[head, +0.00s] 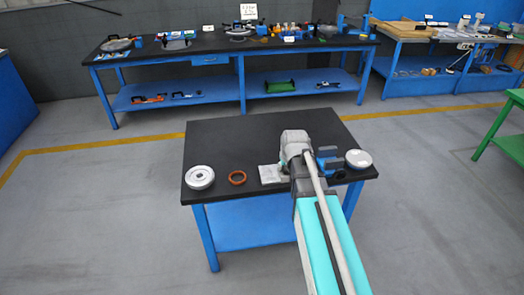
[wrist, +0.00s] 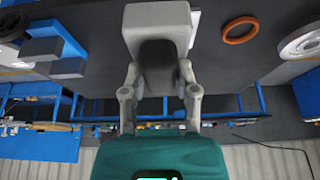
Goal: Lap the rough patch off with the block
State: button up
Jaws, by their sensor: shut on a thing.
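My gripper (wrist: 158,75) is shut on a block (wrist: 158,20) with a wide pale grey body and a dark part between the fingers. The block is over the black bench top; I cannot tell whether it touches anything. In the head view my arm hides the gripper and the block. A white flanged round part (head: 200,177) lies at the bench's left; it also shows in the wrist view (wrist: 302,38). A pale round part (head: 358,158) is at the right, beside a blue fixture (head: 328,160). I cannot make out a rough patch on either.
An orange ring (head: 237,177) and a whitish sheet or plate (head: 268,174) lie along the near edge of the black bench (head: 225,140). The bench's far left is bare. A long blue workbench (head: 218,45) with tools stands behind, and a green table (head: 510,146) at the right.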

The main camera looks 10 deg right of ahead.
jog(key=shift+w+a, duration=0.1)
jog(key=shift+a, duration=0.15)
jog(key=w+a+f+b, duration=0.1)
jog(key=w+a, duration=0.1)
jog(key=w, duration=0.4)
jog(key=w+a+f+b, duration=0.2)
jog(key=w, duration=0.5)
jog(key=shift+a+f, duration=0.2)
jog(key=shift+a, duration=0.2)
